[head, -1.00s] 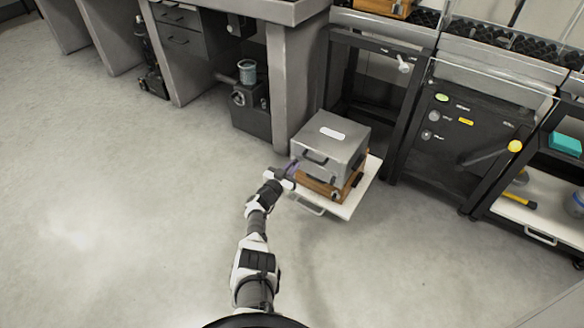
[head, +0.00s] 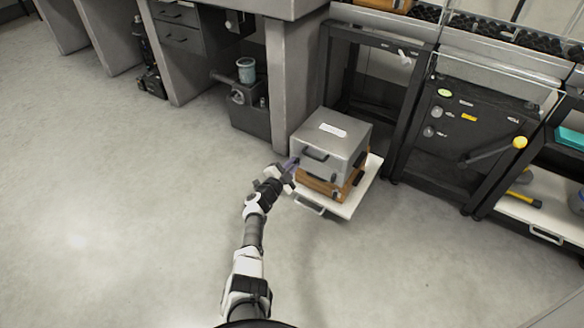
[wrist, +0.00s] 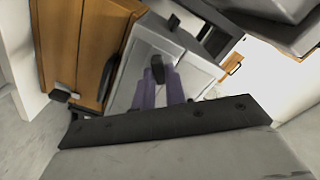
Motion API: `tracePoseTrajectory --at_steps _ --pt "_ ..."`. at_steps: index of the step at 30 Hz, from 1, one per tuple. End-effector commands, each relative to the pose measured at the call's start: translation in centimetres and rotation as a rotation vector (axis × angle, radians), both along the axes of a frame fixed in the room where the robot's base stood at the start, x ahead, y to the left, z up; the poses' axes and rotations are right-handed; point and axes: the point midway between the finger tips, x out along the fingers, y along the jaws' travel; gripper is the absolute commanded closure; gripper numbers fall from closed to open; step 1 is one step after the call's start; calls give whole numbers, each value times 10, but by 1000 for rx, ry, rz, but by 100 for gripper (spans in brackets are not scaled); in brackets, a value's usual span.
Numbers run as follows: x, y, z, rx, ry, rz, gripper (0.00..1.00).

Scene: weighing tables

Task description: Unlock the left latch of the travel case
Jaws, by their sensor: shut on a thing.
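The grey travel case (head: 337,140) sits on a wooden box on a white pulled-out shelf. Its front, with a black handle (head: 316,155), faces the lower left. In the head view my gripper (head: 293,163) reaches the left end of this front, and the left latch is hidden behind it. In the wrist view the case front (wrist: 150,48) is tilted, and the small black latch (wrist: 157,68) lies at the tips of my purple fingers (wrist: 160,88). My gripper appears shut on the latch. Whether the latch has turned cannot be told.
The wooden box (head: 318,186) is directly below the case, on the white shelf (head: 356,198). A grey table leg (head: 280,90) stands close behind on the left. A dark unit with a blue-grey cup (head: 246,70) is farther back. The floor at left is clear.

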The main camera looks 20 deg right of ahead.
Motion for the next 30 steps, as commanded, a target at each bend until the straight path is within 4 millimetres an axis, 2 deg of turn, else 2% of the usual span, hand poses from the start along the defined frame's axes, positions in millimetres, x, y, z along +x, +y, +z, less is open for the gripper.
tracePoseTrajectory --at_steps 12,30 --pt "0 0 -2 158 -200 1 100" --pt "0 0 -1 197 -251 3 100"
